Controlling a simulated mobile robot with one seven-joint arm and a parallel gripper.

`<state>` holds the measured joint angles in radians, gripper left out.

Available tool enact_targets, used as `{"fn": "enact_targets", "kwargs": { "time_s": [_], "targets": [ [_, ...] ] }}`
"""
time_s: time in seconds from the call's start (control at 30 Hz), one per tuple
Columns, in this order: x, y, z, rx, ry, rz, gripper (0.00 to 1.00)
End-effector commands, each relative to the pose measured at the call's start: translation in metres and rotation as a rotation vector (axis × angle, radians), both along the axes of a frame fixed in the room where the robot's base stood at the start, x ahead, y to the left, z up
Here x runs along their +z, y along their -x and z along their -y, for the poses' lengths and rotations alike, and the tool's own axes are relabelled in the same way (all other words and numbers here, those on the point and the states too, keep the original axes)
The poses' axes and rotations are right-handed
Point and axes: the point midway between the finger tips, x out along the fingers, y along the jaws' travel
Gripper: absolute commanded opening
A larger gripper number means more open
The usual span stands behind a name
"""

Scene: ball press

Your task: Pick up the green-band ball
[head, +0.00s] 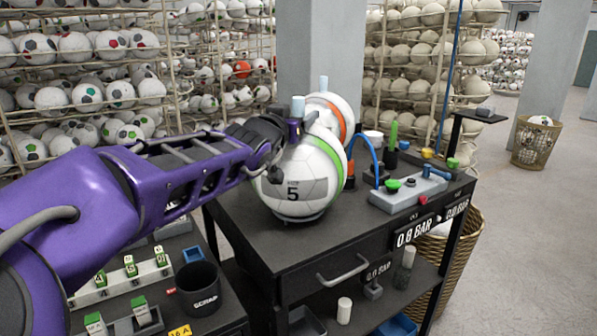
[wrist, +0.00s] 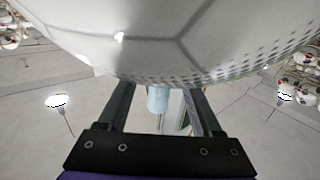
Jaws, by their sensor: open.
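The green-band ball (head: 308,182) is a white ball with grey seams, a bright green band and a dark "5". It sits on the black bench top (head: 262,245). A pale blue cylinder (head: 298,106) shows at its top. My gripper (head: 288,132) is at the ball's upper left side, its fingers partly hidden in the head view. In the wrist view my gripper (wrist: 160,95) is open, with a pale blue cylinder (wrist: 157,98) showing between its fingers. A white ball surface (wrist: 175,40) fills the top of that view, close to the fingertips; I cannot tell whether they touch.
An orange-band ball (head: 330,108) with its own pale blue cylinder stands just behind. A blue hoop (head: 374,150) and grey block (head: 405,195) with coloured knobs are to the right. A black scrap cup (head: 198,290) stands front left.

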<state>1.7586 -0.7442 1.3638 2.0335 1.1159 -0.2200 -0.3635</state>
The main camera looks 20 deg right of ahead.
Motion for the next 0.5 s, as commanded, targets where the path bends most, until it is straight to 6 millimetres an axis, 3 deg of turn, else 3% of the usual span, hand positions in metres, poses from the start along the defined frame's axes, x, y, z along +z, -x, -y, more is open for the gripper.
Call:
{"fn": "enact_targets", "kwargs": {
  "time_s": [0.3, 0.5],
  "targets": [
    [0.0004, -0.004, 0.003, 0.001, 0.001, 0.0, 0.67],
    [0.0003, -0.0038, 0.003, 0.001, 0.001, -0.001, 0.3]
  ]
}}
